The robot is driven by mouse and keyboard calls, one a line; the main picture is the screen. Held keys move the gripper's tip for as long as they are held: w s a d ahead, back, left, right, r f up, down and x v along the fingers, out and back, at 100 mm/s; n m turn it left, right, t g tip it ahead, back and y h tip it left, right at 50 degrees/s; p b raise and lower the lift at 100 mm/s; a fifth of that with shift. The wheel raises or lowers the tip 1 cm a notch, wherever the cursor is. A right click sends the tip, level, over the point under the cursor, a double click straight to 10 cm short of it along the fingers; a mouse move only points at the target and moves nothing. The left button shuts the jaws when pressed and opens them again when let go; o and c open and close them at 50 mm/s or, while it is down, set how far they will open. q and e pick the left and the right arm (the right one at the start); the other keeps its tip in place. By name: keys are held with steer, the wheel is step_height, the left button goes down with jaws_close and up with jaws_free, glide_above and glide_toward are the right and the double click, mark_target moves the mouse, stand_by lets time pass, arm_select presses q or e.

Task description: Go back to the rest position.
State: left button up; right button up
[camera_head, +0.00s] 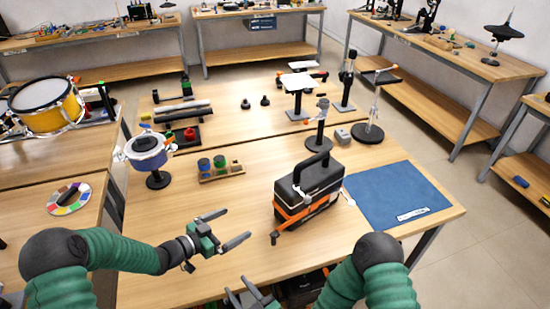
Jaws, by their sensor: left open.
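My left gripper (238,224) is open and empty over the front of the wooden table (160,215), its fingers spread and pointing right. My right gripper (236,285) is lower, at the bottom edge of the picture. Its two fingertips show apart with nothing seen between them; the rest of it is partly cut off. Both grippers are apart from the objects on the table.
A black and orange toolbox (310,187) stands right of my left gripper, beside a blue mat (397,190). A small rack with colored pots (220,169) and a blue-and-white drum-like piece on a stand (147,149) stand farther back. Table around my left gripper is clear.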

arm_select(q)
steer(key=s+a+r+n+g+y, duration=0.25)
steer(key=s+a+n+y, duration=0.25)
steer(key=s+a+y, duration=0.35)
arm_select(e)
steer(key=w+d+m+g+h, duration=0.15)
steer(key=d+g+h, duration=0.55)
steer(key=d, duration=1.1)
arm_select(q)
steer(key=s+d+n+g+y, duration=0.1)
steer(key=s+n+g, duration=0.1)
steer(key=s, duration=0.7)
steer(key=s+d+r+n+g+y, duration=0.1)
steer(key=s+n+g, duration=0.1)
steer(key=s, duration=0.7)
steer(key=shift+s+d+r+g, duration=0.3)
steer(key=shift+d+g, duration=0.1)
steer(key=shift+g, duration=0.25)
arm_select(e)
steer(key=s+d+r+m+g+h, duration=0.2)
steer(key=s+d+r+m+g, duration=0.1)
steer(key=s+d+r+m, duration=0.3)
steer(key=s+d+r, duration=0.2)
steer(key=s+d, duration=0.2)
steer(key=d, duration=0.1)
steer(key=shift+d+r+m+h, duration=0.25)
steer(key=shift+d+m+h, duration=0.05)
steer(key=shift+d+m, duration=0.05)
